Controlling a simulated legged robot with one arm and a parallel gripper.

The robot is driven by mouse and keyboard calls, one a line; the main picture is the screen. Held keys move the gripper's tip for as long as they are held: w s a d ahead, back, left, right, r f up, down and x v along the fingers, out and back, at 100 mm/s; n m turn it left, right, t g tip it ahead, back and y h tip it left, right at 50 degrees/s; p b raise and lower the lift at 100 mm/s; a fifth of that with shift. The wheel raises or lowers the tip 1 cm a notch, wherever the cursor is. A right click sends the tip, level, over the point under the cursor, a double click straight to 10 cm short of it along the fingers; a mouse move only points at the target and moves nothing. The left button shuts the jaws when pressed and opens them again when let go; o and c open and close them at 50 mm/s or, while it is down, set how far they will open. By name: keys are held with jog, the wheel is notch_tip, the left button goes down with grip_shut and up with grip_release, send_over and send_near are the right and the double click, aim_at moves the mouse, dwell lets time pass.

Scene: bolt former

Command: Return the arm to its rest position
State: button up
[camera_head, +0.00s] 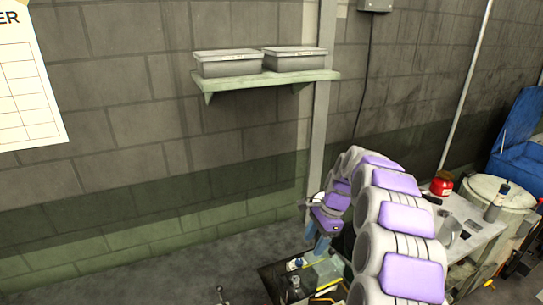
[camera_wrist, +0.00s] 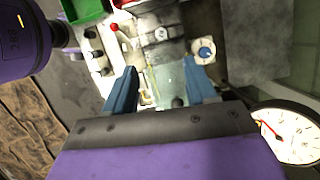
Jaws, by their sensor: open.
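My arm, white with purple pads, reaches up from the lower right of the head view and bends over toward the wall. My gripper (camera_head: 318,243) hangs at its end with blue fingers pointing down, above a cluttered work surface. In the wrist view, the two blue fingers of my gripper (camera_wrist: 161,84) stand wide apart. Nothing is held between them. Machine parts (camera_wrist: 158,45) show beyond the fingers. The arm hides part of the surface below it.
A green shelf (camera_head: 225,82) on the block wall holds two grey boxes. A metal post (camera_head: 321,130) stands behind my gripper. In the wrist view, a dial gauge (camera_wrist: 292,135) sits at lower right.

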jog(key=s+a+r+n+h+b, duration=0.1)
jog(key=s+a+r+n, duration=0.25)
jog(key=s, duration=0.55)
jog(key=s+a+r+n+b, duration=0.1)
jog(key=s+a+r+n, duration=0.3)
jog(key=s, duration=0.5)
jog(key=s+f+n+h, duration=0.1)
jog(key=s+n, duration=0.1)
jog(key=s, duration=0.6)
jog(key=s+d+f+n+b, duration=0.1)
jog(key=s+f+n, duration=0.1)
jog(key=s, duration=0.6)
jog(key=s+d+f+n+g+h+b, duration=0.1)
jog(key=s+n, duration=0.3)
jog(key=s, duration=0.5)
jog(key=shift+d+f+h, duration=0.15)
jog(key=shift+f+h, duration=0.05)
jog(key=shift+h, duration=0.1)
jog(key=shift+w, duration=0.1)
